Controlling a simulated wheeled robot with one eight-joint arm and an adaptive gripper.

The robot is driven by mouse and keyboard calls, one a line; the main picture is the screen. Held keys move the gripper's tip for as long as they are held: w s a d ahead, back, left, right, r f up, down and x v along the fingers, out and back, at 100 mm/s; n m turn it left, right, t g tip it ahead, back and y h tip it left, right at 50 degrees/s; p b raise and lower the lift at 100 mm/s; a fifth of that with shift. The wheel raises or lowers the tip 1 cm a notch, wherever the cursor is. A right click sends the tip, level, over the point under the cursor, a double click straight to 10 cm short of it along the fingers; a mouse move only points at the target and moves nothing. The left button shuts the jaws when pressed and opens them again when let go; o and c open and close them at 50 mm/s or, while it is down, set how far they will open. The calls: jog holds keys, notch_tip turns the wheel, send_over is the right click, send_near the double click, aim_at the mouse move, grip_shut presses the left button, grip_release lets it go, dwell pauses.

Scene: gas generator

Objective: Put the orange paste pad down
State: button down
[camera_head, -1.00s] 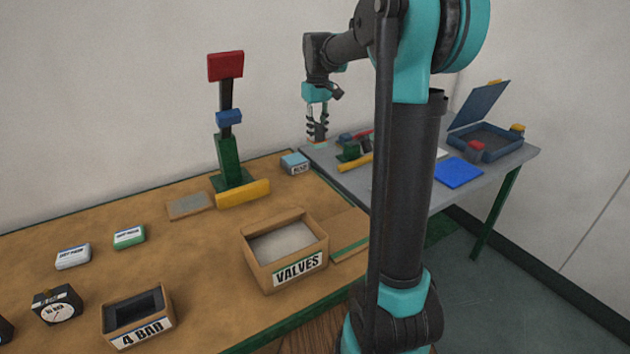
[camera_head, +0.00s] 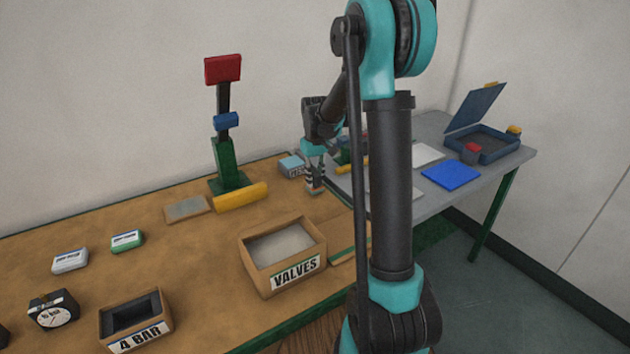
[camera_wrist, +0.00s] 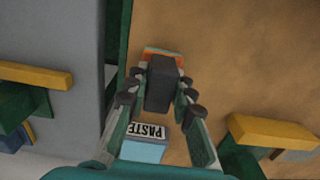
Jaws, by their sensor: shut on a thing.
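My gripper (camera_head: 315,187) is low over the right part of the brown table, in front of the blue paste box (camera_head: 292,166). In the wrist view my gripper (camera_wrist: 160,98) is shut on the orange paste pad (camera_wrist: 163,52). An orange and white edge of the pad shows beyond the fingertips. A dark block between the fingers hides the rest. In the head view the pad is too small to make out. I cannot tell whether it touches the table. The blue paste box (camera_wrist: 145,149), lettered PASTE, lies close beside the fingers in the wrist view.
A green stand (camera_head: 228,165) with a yellow bar (camera_head: 241,197) is to the left. The VALVES box (camera_head: 283,257) stands in front. A grey table (camera_head: 432,128) with a blue mat adjoins on the right. Bare brown tabletop surrounds my gripper in front.

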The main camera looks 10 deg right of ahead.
aim_at(315, 174)
jog(key=shift+f, duration=0.35)
jog(key=shift+f, duration=0.15)
jog(key=c, duration=1.3)
grip_release()
notch_tip(315, 174, up, 12)
jog(key=shift+r, duration=0.2)
